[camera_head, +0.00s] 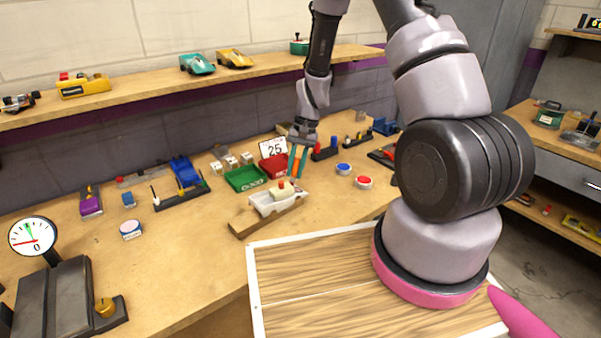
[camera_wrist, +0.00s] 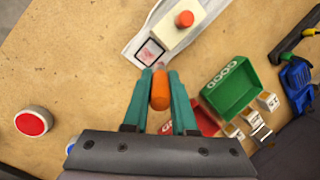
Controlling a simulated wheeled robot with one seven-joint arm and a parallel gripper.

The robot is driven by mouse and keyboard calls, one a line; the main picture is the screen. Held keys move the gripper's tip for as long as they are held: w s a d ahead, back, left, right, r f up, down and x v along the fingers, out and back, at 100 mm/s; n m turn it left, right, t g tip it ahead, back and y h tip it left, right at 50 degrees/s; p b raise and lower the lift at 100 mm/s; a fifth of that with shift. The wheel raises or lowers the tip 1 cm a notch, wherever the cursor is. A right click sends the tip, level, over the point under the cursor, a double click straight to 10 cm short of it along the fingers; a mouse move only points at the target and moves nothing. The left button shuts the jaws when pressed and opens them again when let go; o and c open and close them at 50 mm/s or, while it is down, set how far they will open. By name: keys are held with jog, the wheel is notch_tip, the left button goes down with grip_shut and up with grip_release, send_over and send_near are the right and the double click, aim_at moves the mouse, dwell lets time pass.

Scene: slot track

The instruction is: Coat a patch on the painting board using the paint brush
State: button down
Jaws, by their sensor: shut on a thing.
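My gripper (camera_head: 297,165) points down over the bench with its teal fingers shut on an orange-handled thing, the paint brush (camera_wrist: 160,90). The brush's far end lies near the lower edge of a small black-outlined square patch (camera_wrist: 150,52) with a pale pinkish inside. I cannot tell whether it touches. The patch is on a long white piece, seemingly the painting board (camera_wrist: 136,43), which also shows in the head view (camera_head: 265,205). A cream block with a red knob (camera_wrist: 172,25) sits on this piece. The brush's bristles are not clear.
A green bin (camera_head: 246,178) and a red bin (camera_head: 275,167) stand close behind the white piece. Red (camera_head: 364,182) and blue (camera_head: 344,169) buttons are to the right. A gauge (camera_head: 33,236) stands at the left. The bench front left of the buttons is mostly clear.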

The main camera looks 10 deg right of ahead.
jog(key=shift+w+a+f, duration=0.1)
jog(key=shift+s+d, duration=0.4)
jog(key=shift+s, duration=0.35)
jog(key=shift+s+d, duration=0.4)
jog(key=shift+s, duration=0.4)
jog(key=shift+s+d, duration=0.4)
jog(key=shift+s, duration=0.35)
jog(key=shift+s+a, duration=0.1)
jog(key=shift+a, duration=0.05)
jog(key=shift+w+a, duration=0.4)
jog(key=shift+w, duration=0.35)
jog(key=shift+w+a, duration=0.4)
jog(key=shift+w, duration=0.4)
jog(key=shift+w+a, duration=0.4)
jog(key=shift+w, duration=0.35)
jog(key=shift+s+d, duration=0.4)
jog(key=shift+s, duration=0.35)
jog(key=shift+s+d, duration=0.4)
jog(key=shift+s, duration=0.4)
jog(key=shift+s+d, duration=0.4)
jog(key=shift+s, duration=0.35)
jog(key=v, duration=0.6)
